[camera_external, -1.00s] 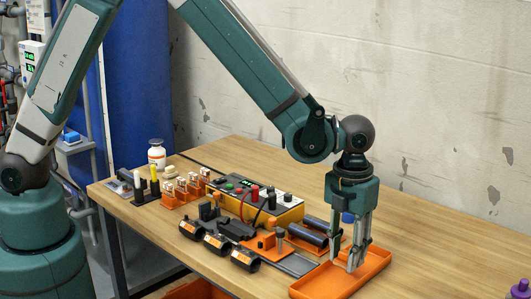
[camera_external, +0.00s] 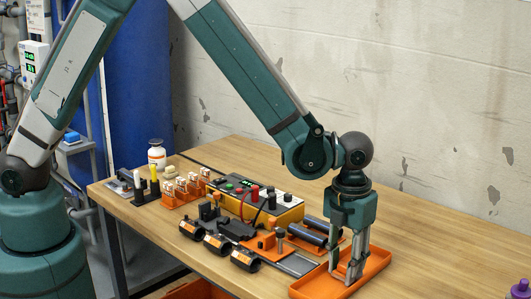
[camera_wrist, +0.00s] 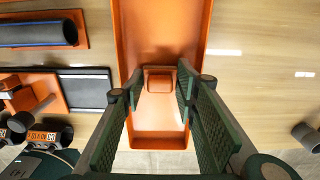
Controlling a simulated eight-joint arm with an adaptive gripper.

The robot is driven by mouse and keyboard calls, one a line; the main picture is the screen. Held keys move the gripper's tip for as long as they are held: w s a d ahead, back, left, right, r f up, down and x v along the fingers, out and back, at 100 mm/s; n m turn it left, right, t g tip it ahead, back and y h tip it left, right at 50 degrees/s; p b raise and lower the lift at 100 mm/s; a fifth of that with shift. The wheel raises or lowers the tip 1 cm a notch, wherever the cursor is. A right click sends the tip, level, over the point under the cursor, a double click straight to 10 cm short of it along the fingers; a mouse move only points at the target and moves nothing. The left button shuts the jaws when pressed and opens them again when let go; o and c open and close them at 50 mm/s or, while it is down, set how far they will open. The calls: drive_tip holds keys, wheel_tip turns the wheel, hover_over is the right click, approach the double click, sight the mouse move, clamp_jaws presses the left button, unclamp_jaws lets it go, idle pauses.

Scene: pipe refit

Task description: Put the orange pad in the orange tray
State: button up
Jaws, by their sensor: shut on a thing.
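The orange tray (camera_external: 375,268) lies at the front right of the table, long and shallow. It runs up the middle of the wrist view (camera_wrist: 162,28). My gripper (camera_external: 345,275) points straight down with its fingertips inside the tray outline, low over its floor. In the wrist view, the small square orange pad (camera_wrist: 160,79) shows between the two fingers of my gripper (camera_wrist: 160,86). My gripper is shut on the pad. The pad is inside the tray's outline; whether it touches the floor I cannot tell. In the external view the fingers hide the pad.
Left of the tray are a grey flat plate (camera_external: 298,264), a dark cylinder on an orange base (camera_external: 308,234) and several black cylinders (camera_external: 217,245). A yellow control box (camera_external: 262,205) stands behind them. The table right of the tray is mostly clear.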

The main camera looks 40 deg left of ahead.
sight(344, 264)
drive_tip(key=shift+f, duration=0.2)
drive_tip(key=o, duration=0.8)
drive_tip(key=shift+c, duration=0.2)
drive_tip(key=shift+r, duration=0.2)
wheel_tip(344, 264, up, 12)
drive_tip(key=p, duration=0.1)
drive_tip(key=shift+p, duration=0.3)
idle(0.4)
